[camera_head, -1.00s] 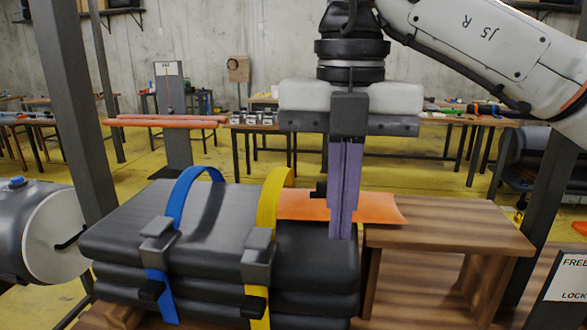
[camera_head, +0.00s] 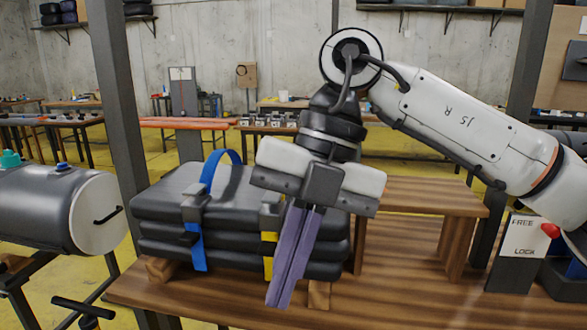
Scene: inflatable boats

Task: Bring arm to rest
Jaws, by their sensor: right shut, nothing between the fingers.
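My right gripper (camera_head: 281,303) hangs from the right arm in front of the folded black boat stack. Its two purple fingers are together with nothing between them, and they point down and slightly left. The folded black stack (camera_head: 160,208) lies on the wooden table. A blue strap (camera_head: 196,240) with a buckle goes around it on the left. A yellow strap (camera_head: 268,246) goes around it farther right and is partly hidden by my gripper. The stack's right part is also partly covered by the gripper. My left gripper is not in view.
A wooden table (camera_head: 410,290) spreads below, with a raised wooden stand (camera_head: 425,195) to the right of the stack. A FREE/LOCK panel (camera_head: 522,240) with a red knob stands at the right. A grey cylinder (camera_head: 60,208) is at the left. Upright dark posts flank the workspace.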

